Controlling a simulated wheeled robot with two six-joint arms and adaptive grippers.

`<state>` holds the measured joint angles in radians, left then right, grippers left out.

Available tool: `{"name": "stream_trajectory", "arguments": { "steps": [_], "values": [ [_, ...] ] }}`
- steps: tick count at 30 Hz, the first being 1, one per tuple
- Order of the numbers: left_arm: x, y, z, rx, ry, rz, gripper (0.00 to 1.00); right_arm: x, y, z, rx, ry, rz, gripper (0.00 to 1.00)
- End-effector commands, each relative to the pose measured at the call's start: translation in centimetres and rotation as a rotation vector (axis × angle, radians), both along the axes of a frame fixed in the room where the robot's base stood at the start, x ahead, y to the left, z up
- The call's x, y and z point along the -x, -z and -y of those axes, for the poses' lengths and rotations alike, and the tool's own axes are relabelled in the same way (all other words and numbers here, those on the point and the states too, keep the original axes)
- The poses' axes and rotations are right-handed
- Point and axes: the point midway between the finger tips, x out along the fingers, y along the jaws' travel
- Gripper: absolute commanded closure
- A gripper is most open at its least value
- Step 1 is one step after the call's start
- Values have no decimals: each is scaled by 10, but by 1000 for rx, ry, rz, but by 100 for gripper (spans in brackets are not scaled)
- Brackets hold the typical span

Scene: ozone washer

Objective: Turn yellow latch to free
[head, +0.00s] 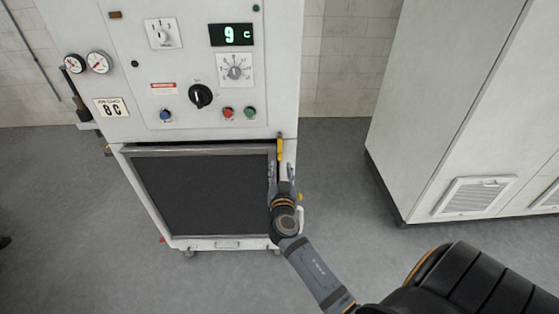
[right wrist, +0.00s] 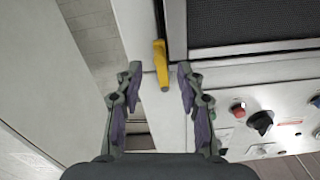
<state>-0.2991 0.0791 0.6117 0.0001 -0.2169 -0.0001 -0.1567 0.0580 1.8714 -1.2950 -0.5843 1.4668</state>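The yellow latch (head: 280,149) sits at the upper right corner of the dark mesh door (head: 205,195) on the white washer. In the right wrist view the yellow latch (right wrist: 161,64) lies along the door frame, with its tip reaching to between my fingertips. My right gripper (head: 284,172) is just below the latch in the head view. In the right wrist view my right gripper (right wrist: 159,75) is open, its purple-padded fingers on either side of the latch tip with gaps. I cannot tell whether it touches. My left gripper does not show.
The washer's control panel (head: 205,75) with knobs, buttons and a green display is above the door. Two gauges (head: 87,63) are at its left. A large white cabinet (head: 460,110) stands at the right. Grey floor (head: 335,165) lies free between them.

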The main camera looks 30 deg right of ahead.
Motion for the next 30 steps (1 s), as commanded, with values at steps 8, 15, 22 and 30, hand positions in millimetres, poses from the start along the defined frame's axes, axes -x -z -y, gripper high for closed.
{"name": "stream_trajectory", "arguments": {
  "steps": [8,15,22,30],
  "values": [
    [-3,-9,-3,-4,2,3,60,-32,0,20,0,0,0,62],
    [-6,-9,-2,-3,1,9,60,-34,1,22,-1,1,-2,62],
    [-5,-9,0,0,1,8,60,-34,1,21,-1,1,-2,85],
    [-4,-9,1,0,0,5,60,-34,1,21,-1,0,-2,100]
  ]
}}
